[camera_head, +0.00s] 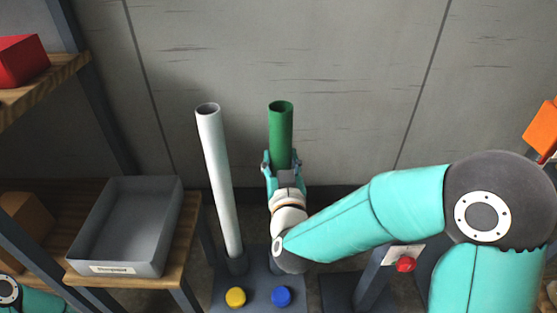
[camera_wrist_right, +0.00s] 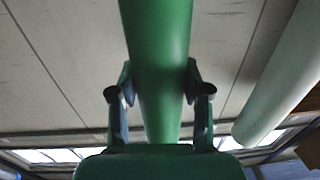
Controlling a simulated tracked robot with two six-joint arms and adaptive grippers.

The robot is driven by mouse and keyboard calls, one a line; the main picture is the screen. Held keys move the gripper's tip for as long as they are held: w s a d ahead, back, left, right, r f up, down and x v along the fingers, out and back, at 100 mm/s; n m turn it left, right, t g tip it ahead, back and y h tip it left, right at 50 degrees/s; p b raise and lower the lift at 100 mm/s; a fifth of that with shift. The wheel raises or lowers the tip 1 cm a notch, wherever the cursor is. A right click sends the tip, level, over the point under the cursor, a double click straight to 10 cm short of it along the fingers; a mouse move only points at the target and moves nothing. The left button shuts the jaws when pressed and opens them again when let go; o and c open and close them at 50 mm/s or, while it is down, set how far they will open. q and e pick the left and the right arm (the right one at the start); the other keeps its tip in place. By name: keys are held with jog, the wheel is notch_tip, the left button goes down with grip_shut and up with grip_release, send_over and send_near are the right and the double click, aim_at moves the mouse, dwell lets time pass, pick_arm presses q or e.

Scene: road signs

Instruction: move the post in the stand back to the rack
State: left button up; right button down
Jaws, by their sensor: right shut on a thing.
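A green hollow post (camera_head: 281,130) stands about upright in the head view. My right gripper (camera_head: 282,163) is shut on it from the front, with one finger on each side. The green post also runs down between the fingers in the right wrist view (camera_wrist_right: 158,60). Its lower end is hidden behind my gripper and arm, so I cannot tell whether it sits in a socket. A white post (camera_head: 218,180) stands to its left, leaning slightly, in a dark socket on a grey base (camera_head: 258,296). My left gripper is not in view.
A yellow disc (camera_head: 236,297) and a blue disc (camera_head: 281,296) are on the base's front. A dark fixture with a red knob (camera_head: 405,264) stands right, partly behind my arm. A grey tray (camera_head: 125,225) rests on a wooden shelf at left. A wall closes off the back.

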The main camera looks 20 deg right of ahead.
dwell(0.3)
jog(key=shift+c, duration=2.2)
grip_release()
jog(key=shift+s+f, duration=0.1)
jog(key=shift+f, duration=0.05)
jog(key=shift+s+a, duration=0.1)
jog(key=shift+s, duration=0.05)
jog(key=v, duration=0.7)
